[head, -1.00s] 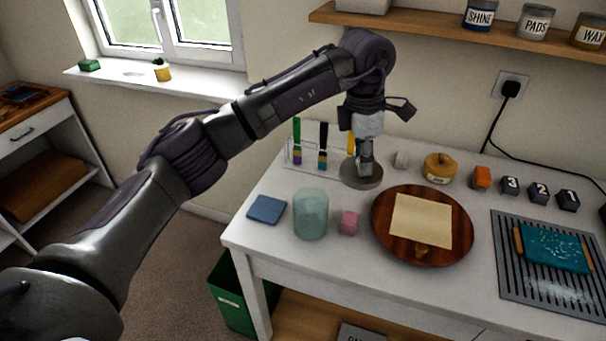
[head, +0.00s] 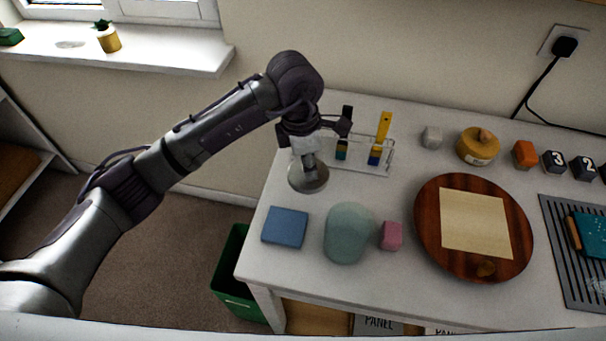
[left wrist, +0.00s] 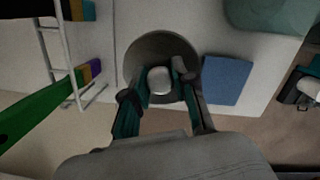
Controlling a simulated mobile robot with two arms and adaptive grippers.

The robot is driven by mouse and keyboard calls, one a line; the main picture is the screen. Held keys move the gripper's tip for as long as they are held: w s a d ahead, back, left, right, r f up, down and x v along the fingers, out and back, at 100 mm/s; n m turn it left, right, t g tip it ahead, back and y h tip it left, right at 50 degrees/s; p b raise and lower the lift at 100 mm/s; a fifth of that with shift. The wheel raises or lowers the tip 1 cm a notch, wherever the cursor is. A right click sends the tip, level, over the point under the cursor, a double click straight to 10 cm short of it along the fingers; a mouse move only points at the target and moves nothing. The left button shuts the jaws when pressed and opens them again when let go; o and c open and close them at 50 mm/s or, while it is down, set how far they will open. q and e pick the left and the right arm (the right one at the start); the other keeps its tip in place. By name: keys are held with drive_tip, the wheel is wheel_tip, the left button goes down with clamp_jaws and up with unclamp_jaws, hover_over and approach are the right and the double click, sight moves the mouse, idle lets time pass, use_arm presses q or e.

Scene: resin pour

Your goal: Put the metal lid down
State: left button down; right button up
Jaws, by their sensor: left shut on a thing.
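The metal lid (head: 310,184) is a grey round disc near the left side of the white table in the head view. It also shows in the left wrist view (left wrist: 142,54), with a pale round knob (left wrist: 160,82) between the fingers. My left gripper (head: 308,162) points down and is shut on the lid's knob; it also shows in the left wrist view (left wrist: 158,88). I cannot tell whether the lid touches the table or hangs just above it. My right gripper is in neither current view.
A blue square pad (head: 285,227), a greenish glass jar (head: 349,234) and a pink block (head: 391,235) stand in front of the lid. A rack with brushes (head: 372,170) is just right of it. A wooden round board (head: 428,222) lies further right. The table's left edge is close.

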use_arm(q)
drive_tip(key=shift+f, duration=1.25)
wheel_tip(320, 180, down, 3)
drive_tip(key=shift+f+p, duration=0.1)
drive_tip(key=shift+p, duration=0.5)
drive_tip(key=shift+w+f+b, duration=0.1)
drive_tip(key=shift+f+b, duration=0.1)
drive_tip(key=shift+b, duration=0.1)
drive_tip(key=c, duration=1)
unclamp_jaws()
drive_tip(key=shift+o, duration=0.4)
use_arm(e)
drive_tip(key=shift+w+a+r, duration=0.4)
drive_tip(key=shift+w+r, duration=0.2)
use_arm(q)
drive_tip(key=shift+r, duration=0.15)
use_arm(e)
drive_tip(key=shift+d+r, duration=0.1)
